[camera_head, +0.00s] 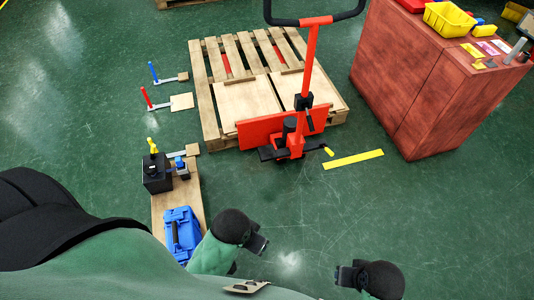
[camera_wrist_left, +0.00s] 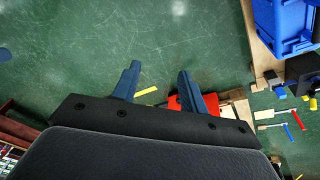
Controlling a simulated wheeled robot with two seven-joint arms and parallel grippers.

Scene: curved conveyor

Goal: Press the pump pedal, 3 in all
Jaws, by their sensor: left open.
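The red pallet jack (camera_head: 304,90) stands with its forks in a wooden pallet. A small yellow-tipped pedal (camera_head: 329,152) sticks out low on its right side; I take this as the pump pedal. My left gripper (camera_head: 262,246) is in the lower middle, well short of the jack and apart from the pedal. In the left wrist view the left gripper (camera_wrist_left: 159,69) is open and empty, with part of the red jack (camera_wrist_left: 180,102) behind its fingers. The pedal cannot be made out there. My right gripper (camera_head: 341,274) is at the bottom, away from everything; its jaw opening is unclear.
The wooden pallet (camera_head: 207,105) lies behind the jack. A red-brown cabinet (camera_head: 420,80) stands at the right. A yellow floor strip (camera_head: 354,159) lies right of the pedal. A blue case (camera_head: 182,232) sits on a board at the left. The green floor before the jack is clear.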

